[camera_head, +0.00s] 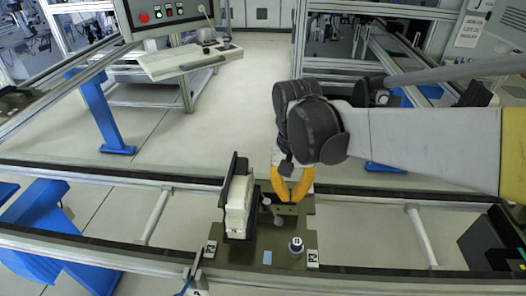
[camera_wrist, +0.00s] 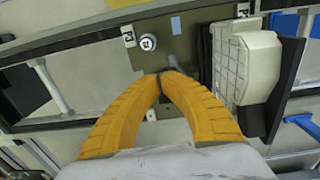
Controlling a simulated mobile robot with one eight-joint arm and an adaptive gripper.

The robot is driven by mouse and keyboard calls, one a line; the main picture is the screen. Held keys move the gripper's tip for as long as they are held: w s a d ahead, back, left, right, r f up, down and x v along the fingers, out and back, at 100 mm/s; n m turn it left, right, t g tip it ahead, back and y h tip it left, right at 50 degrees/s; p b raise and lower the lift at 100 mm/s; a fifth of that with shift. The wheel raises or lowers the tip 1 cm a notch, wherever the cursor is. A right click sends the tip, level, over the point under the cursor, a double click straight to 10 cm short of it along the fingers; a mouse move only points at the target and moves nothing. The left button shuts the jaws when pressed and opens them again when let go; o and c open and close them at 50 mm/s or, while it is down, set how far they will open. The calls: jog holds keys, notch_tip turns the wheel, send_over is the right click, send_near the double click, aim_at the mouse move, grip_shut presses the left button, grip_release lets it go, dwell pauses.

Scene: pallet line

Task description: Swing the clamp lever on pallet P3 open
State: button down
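Pallet P3 (camera_head: 275,258) is a dark olive plate on the rail line, with a P3 label (camera_head: 313,258) at its front right corner. A pale ribbed part (camera_head: 238,205) stands in a black holder on its left side. A small grey lever (camera_head: 277,219) is right of that part; it also shows in the wrist view (camera_wrist: 174,61), partly hidden by my fingertips. My gripper (camera_head: 290,200) points down over the back of the plate, its yellow fingertips together in the wrist view (camera_wrist: 162,75). They are close to the lever; I cannot tell whether they touch it.
A round white-topped peg (camera_head: 296,243) stands on the plate near the label. Front and back rails (camera_head: 400,275) run across the view. A control panel (camera_head: 160,15) stands at the back left, and a dark box (camera_head: 497,240) at the right.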

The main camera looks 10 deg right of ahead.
aim_at(270, 207)
jog(key=d+m+y+p, duration=0.1)
jog(key=d+m+y, duration=0.3)
jog(key=d+m, duration=0.65)
jog(key=a+f+m+b, duration=0.1)
jog(key=a+f, duration=0.1)
jog(key=f, duration=0.1)
jog(key=a+f+m+b, duration=0.1)
jog(key=a+f, duration=0.2)
jog(key=a+f+m+b, duration=0.2)
jog(key=a+f, duration=0.1)
jog(key=f, duration=0.1)
jog(key=shift+a, duration=0.25)
jog(key=shift+a+f, duration=0.1)
jog(key=shift+a, duration=0.15)
jog(key=shift+s+a, duration=0.1)
jog(key=shift+a, duration=0.05)
jog(key=shift+s+a+m, duration=0.1)
jog(key=shift+a+m, duration=0.05)
jog(key=shift+m, duration=0.2)
jog(key=shift+s+a+m+t, duration=0.2)
jog(key=shift+a+m+t, duration=0.1)
jog(key=shift+a+m, duration=0.15)
